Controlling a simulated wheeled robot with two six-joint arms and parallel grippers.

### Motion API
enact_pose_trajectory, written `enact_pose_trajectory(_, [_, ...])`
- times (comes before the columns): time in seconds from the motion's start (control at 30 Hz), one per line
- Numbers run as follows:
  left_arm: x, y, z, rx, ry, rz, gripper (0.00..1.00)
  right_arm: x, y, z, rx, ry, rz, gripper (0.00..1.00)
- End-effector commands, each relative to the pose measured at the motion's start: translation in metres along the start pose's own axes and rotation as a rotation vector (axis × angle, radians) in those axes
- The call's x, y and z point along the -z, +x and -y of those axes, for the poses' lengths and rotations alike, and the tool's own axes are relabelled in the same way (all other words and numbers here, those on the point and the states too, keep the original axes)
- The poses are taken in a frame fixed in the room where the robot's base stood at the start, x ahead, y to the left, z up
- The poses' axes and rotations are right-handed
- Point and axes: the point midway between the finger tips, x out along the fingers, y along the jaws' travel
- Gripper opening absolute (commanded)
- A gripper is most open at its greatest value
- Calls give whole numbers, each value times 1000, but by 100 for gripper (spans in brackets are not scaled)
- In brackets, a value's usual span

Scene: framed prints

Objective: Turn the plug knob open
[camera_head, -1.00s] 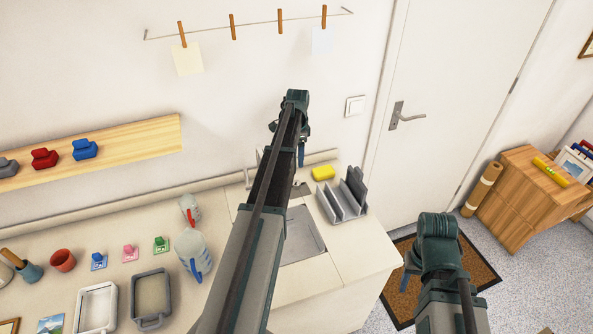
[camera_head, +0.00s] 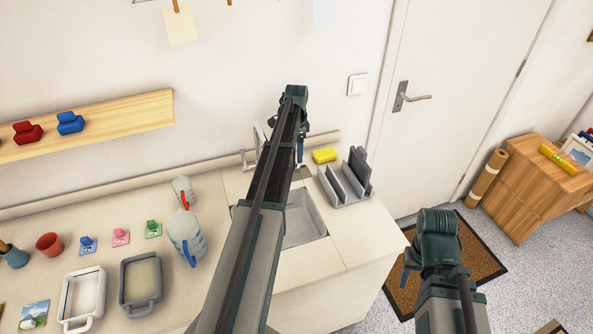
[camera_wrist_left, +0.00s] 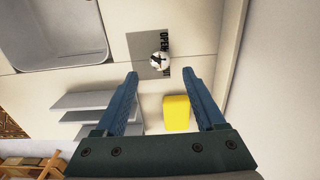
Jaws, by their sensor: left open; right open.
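The plug knob (camera_wrist_left: 159,60) shows in the left wrist view as a small round white knob with a dark mark on it. It sits on a grey square plate (camera_wrist_left: 141,45) with lettering that reads "OPEN" along one side, partly covered. My left gripper (camera_wrist_left: 161,74) is open, with its two blue fingers apart and the knob just beyond and between the tips. Nothing is between the fingers at the tips. In the head view my left arm hides the knob. My right gripper (camera_head: 408,272) hangs at the lower right, over the floor mat, holding nothing that I can see.
The sink (camera_head: 303,220) lies in the counter beside the knob plate. A grey rack (camera_head: 346,180) and a yellow sponge (camera_head: 324,155) stand near the left gripper. The wall is close behind. Blue-striped jug (camera_head: 186,236) and trays are left of my arm.

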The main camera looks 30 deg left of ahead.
Motion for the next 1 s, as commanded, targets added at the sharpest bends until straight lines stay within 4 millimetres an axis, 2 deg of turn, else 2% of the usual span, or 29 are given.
enact_pose_trajectory(0.03, [0,15,0,0,0,0,71,1,15,2,0,0,0,50])
enact_pose_trajectory(0.33, [0,54,0,0,0,0,71,3,54,5,0,0,0,50])
enact_pose_trajectory(0.5, [0,62,0,0,0,0,71,4,62,6,0,0,0,50])
enact_pose_trajectory(0.77, [0,61,0,0,0,0,71,4,61,6,0,0,0,50])
enact_pose_trajectory(0.87, [0,61,0,0,0,0,57,4,61,6,0,0,0,50])
enact_pose_trajectory(1.0, [0,61,0,0,0,0,32,4,61,6,0,0,0,50])
